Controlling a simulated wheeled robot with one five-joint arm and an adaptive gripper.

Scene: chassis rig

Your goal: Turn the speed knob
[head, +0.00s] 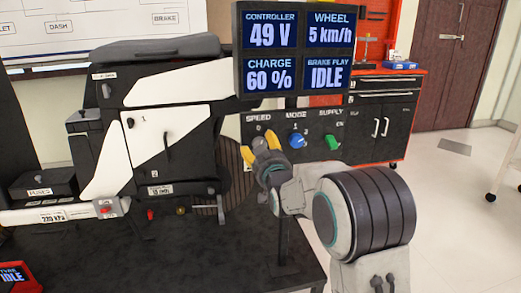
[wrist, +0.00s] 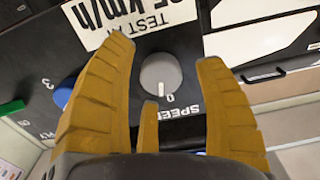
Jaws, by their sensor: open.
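The grey round speed knob (wrist: 161,76) sits on the dark control panel (head: 315,158), its white pointer line at the "0" mark in the wrist view. My gripper (head: 260,145) is open in front of the panel's left part; in the head view it hides most of the knob. In the wrist view my gripper's yellow fingers (wrist: 163,58) stand on either side of the knob with gaps visible; I cannot tell how far the tips are from the panel. The display (head: 296,50) above reads wheel 5 km/h, controller 49 V, charge 60 %, brake play IDLE.
A blue mode knob (head: 297,140) and a green supply knob (head: 333,142) are right of the speed knob. A white test label (wrist: 105,20) adjoins it. The black-and-white chassis (head: 160,125) stands left on the dark bench (head: 150,250).

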